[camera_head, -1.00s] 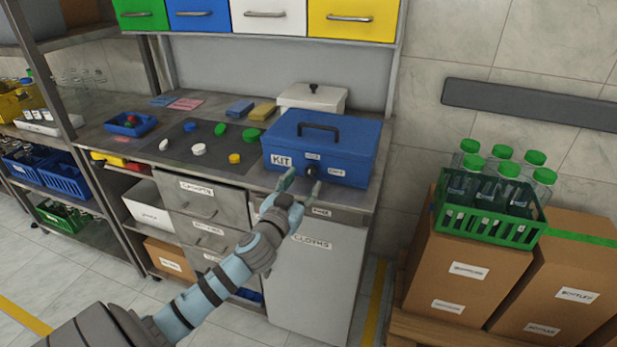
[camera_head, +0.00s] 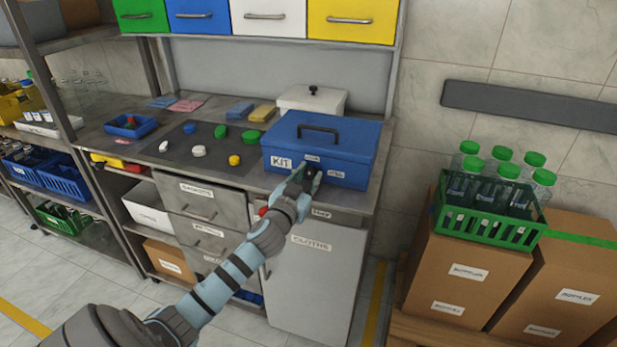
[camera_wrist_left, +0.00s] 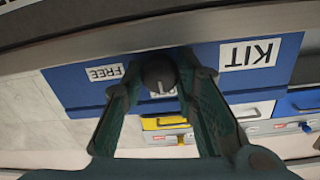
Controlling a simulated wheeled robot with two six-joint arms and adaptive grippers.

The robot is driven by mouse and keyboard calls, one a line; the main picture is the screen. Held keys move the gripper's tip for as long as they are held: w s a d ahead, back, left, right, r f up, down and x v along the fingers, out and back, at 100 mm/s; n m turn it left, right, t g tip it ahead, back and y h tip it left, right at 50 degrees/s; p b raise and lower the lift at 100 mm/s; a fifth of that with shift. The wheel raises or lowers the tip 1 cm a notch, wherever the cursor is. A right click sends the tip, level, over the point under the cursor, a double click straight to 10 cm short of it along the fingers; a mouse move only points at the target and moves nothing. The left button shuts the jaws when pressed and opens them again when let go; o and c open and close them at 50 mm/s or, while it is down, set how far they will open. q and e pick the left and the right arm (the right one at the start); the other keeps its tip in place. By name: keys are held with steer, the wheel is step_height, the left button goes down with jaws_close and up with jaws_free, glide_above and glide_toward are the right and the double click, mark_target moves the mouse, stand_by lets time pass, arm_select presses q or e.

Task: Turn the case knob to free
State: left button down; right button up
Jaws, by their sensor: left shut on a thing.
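The blue case (camera_head: 350,148) marked KIT stands on the counter, lid closed, with a black handle on top. Its dark round knob (camera_wrist_left: 158,72) sits on the front face, between my left gripper's fingertips in the left wrist view. My left gripper (camera_head: 310,178) is at the case front and shut on the knob, hiding most of it in the head view. The FREE label (camera_wrist_left: 105,72) is to the knob's left in the upside-down wrist view; another label (camera_wrist_left: 158,92) is partly covered. Which way the knob points is unclear. My right gripper is not in view.
A white lidded box (camera_head: 312,98) stands behind the case. Green, white and yellow caps lie on a dark mat (camera_head: 185,160) to the left. A green crate of bottles (camera_head: 478,222) stands on cartons at the right. Drawers and a cupboard (camera_head: 315,270) are below the counter.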

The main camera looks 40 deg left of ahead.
arm_select(q)
steer(key=m+p, duration=0.3)
steer(key=m, duration=0.1)
steer(key=shift+r, duration=0.1)
steer(key=m+p, duration=0.2)
steer(key=m, duration=0.2)
steer(key=shift+m, duration=0.4)
steer(key=m+p, duration=0.1)
steer(key=m, duration=0.3)
steer(key=shift+p, duration=0.4)
steer(key=shift+m+g+p, duration=0.4)
steer(key=shift+m+p, duration=0.2)
steer(key=shift+m, duration=1.7)
steer(key=c, duration=1.2)
jaws_free()
steer(key=shift+c, duration=0.2)
steer(key=shift+d, duration=0.1)
